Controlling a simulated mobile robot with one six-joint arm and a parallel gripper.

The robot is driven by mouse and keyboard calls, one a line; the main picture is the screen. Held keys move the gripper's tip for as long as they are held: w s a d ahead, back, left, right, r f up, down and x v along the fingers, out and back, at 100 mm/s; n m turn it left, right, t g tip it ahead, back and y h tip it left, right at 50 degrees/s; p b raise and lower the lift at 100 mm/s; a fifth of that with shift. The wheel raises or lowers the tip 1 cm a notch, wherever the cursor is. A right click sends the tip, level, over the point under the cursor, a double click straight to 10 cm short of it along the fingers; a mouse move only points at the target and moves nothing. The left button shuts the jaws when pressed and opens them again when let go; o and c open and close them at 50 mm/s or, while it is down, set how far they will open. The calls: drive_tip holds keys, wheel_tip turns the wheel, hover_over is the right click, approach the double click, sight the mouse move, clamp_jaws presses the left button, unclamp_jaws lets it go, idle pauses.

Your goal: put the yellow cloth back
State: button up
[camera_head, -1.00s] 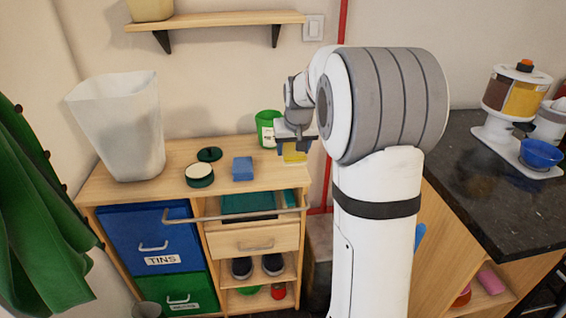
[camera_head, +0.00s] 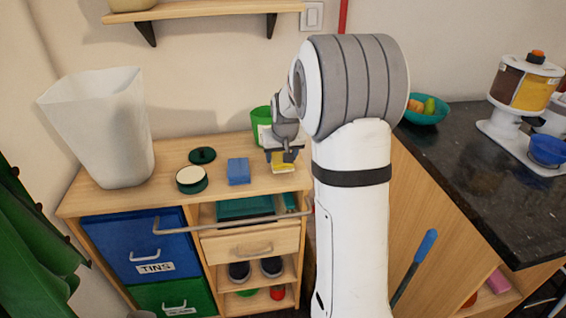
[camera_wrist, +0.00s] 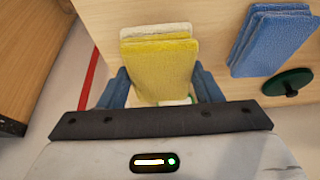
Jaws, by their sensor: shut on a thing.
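The yellow cloth (camera_wrist: 160,66) is folded, with a pale layer along its far edge, and sits between my gripper's two blue fingers in the wrist view. It also shows in the head view (camera_head: 283,168) as a small yellow patch under my gripper (camera_head: 283,155), at the right end of the wooden cabinet top (camera_head: 135,202). My gripper is shut on the cloth. From these views I cannot tell whether the cloth touches the cabinet top.
A folded blue cloth (camera_head: 238,171) lies left of the gripper. A round tin (camera_head: 191,180), a dark green lid (camera_head: 202,156), a green container (camera_head: 261,122) and a tall white bin (camera_head: 105,130) share the top. A metal rail (camera_head: 230,223) runs along its front. The dark counter (camera_head: 470,170) stands right.

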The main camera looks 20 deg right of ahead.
wheel_tip(320, 180, down, 3)
drive_tip(key=shift+r, duration=0.1)
drive_tip(key=o, duration=0.9)
drive_tip(key=shift+o, duration=0.2)
drive_tip(key=shift+s+r, duration=0.1)
drive_tip(key=d+v, duration=0.1)
drive_tip(key=v, duration=1.1)
drive_tip(key=s+a+f+n+g, duration=0.1)
drive_tip(key=s+a, duration=0.5)
drive_tip(key=s, duration=0.7)
drive_tip(key=s+a+f+n+g, duration=0.1)
drive_tip(key=s+a, duration=0.5)
drive_tip(key=s, duration=0.7)
drive_tip(key=shift+f+y, duration=0.4)
drive_tip(key=shift+f, duration=0.2)
drive_tip(key=shift+a+r, duration=0.1)
drive_tip(key=shift+a, duration=0.05)
drive_tip(key=p+v, duration=0.2)
drive_tip(key=w+p+v, duration=0.1)
drive_tip(key=p+v, duration=0.1)
drive_tip(key=shift+s+r+p, duration=0.1)
drive_tip(key=shift+r+p, duration=0.2)
